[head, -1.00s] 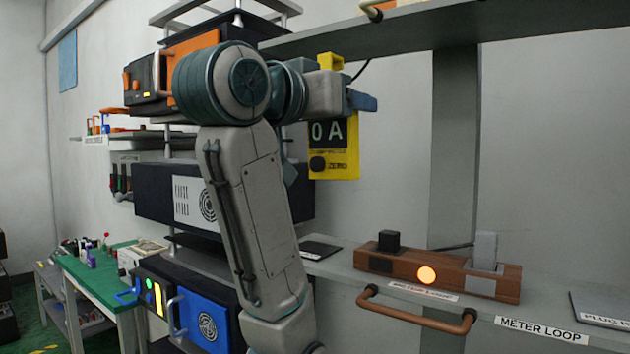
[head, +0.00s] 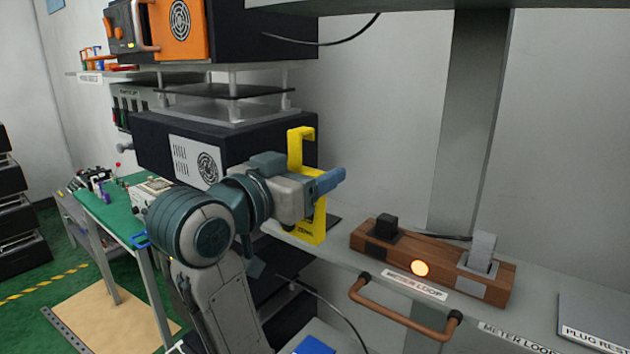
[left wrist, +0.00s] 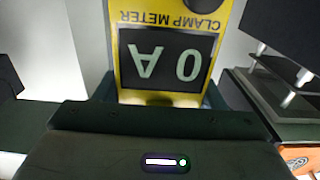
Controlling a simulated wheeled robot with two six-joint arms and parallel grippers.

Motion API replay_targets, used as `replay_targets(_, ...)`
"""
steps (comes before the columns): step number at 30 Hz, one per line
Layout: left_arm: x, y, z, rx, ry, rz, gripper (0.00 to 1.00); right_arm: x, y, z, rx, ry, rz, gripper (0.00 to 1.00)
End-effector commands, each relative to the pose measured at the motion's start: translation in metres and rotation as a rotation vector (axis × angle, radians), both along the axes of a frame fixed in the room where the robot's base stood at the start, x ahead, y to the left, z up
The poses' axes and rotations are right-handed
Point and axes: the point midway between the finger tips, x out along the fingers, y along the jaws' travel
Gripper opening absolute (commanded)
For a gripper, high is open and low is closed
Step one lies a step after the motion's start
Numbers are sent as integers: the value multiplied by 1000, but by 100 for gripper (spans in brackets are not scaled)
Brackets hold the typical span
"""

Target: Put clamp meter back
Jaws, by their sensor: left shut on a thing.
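The yellow clamp meter (head: 301,147) is held in my left gripper (head: 322,187), above the grey shelf in the head view. It stands roughly upright, turned mostly edge-on, and the gripper hides its middle. In the left wrist view the clamp meter (left wrist: 165,60) shows upside down, with its "0 A" display and name label. A flat dark pad (head: 335,221) lies on the shelf behind the meter's lower end and is partly hidden. Whether the meter touches the shelf is not clear. My right gripper is out of view.
A wooden block (head: 405,258) with a lit orange lamp and two upright plugs sits to the right on the shelf. A copper-coloured handle (head: 400,318) juts from the shelf front. Stacked dark instruments (head: 150,140) stand left of the meter. A plug rest plate (head: 598,318) lies far right.

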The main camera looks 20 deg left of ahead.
Motion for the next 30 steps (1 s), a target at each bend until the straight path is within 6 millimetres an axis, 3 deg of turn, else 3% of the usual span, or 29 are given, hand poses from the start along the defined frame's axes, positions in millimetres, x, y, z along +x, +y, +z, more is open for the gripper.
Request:
replay_targets(1, 14, 4, 1, 3, 9, 4, 35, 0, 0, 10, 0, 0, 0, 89)
replay_targets(9, 85, 19, -5, 1, 8, 2, 35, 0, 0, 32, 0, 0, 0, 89)
replay_targets(15, 124, 27, -8, -1, 3, 1, 35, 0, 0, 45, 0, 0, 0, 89)
replay_targets(20, 135, 29, -12, -1, 1, 1, 35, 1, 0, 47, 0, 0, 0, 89)
replay_targets(30, 134, 29, -44, -1, 4, 0, 35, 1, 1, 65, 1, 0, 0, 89)
